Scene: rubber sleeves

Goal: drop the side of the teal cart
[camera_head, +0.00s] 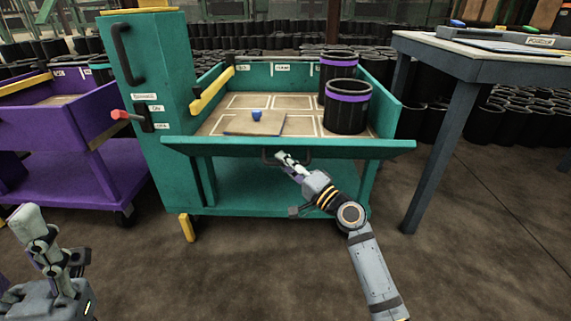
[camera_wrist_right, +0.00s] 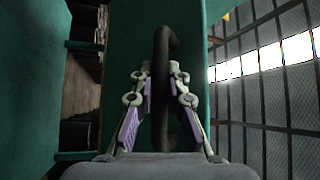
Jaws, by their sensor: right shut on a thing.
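The teal cart (camera_head: 153,60) stands in the middle of the head view. Its front side (camera_head: 350,148) leans outward from the tray, its ends sticking out past the cart's body. My right gripper (camera_head: 284,158) is at the dark handle (camera_head: 306,156) on that side. In the right wrist view the handle bar (camera_wrist_right: 161,90) runs between the fingers, with the teal panel (camera_wrist_right: 125,70) behind. The right gripper is shut on the handle. My left arm shows at the lower left, with its gripper (camera_head: 72,258) too unclear to read.
A red-tipped lever (camera_head: 121,115) sticks out left from the cart's post. Two black bins with purple bands (camera_head: 347,107) and a board with a blue knob (camera_head: 254,124) are in the tray. A purple cart (camera_head: 85,130) stands left, a grey table (camera_head: 445,60) right.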

